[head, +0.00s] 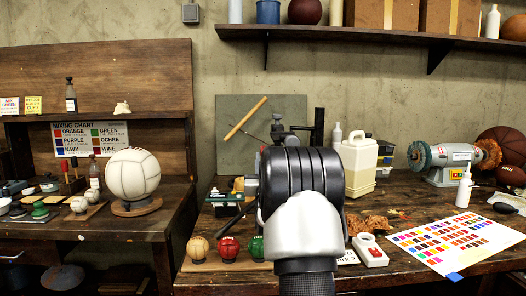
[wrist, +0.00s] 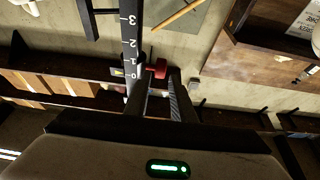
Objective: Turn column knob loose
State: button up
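In the wrist view, a dark column (wrist: 131,42) with a white numbered scale stands at the upper middle. A red knob (wrist: 157,68) sits at its side, near the scale's zero end. My gripper (wrist: 161,76) points at the knob with its two fingers apart. The knob shows between or just beyond the fingertips; I cannot tell whether either finger touches it. In the head view my arm hides the gripper and the knob. A black upright part (head: 319,127) shows behind my arm and may belong to the column.
A cream jug (head: 359,167), a bench grinder (head: 450,163) and a colour chart (head: 455,240) are on the bench right of my arm. Three small balls on a board, including a red one (head: 228,249), stand to the left. A shelf (head: 400,38) runs above.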

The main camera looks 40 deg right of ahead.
jog(key=x, duration=0.6)
jog(key=shift+w+d, duration=0.15)
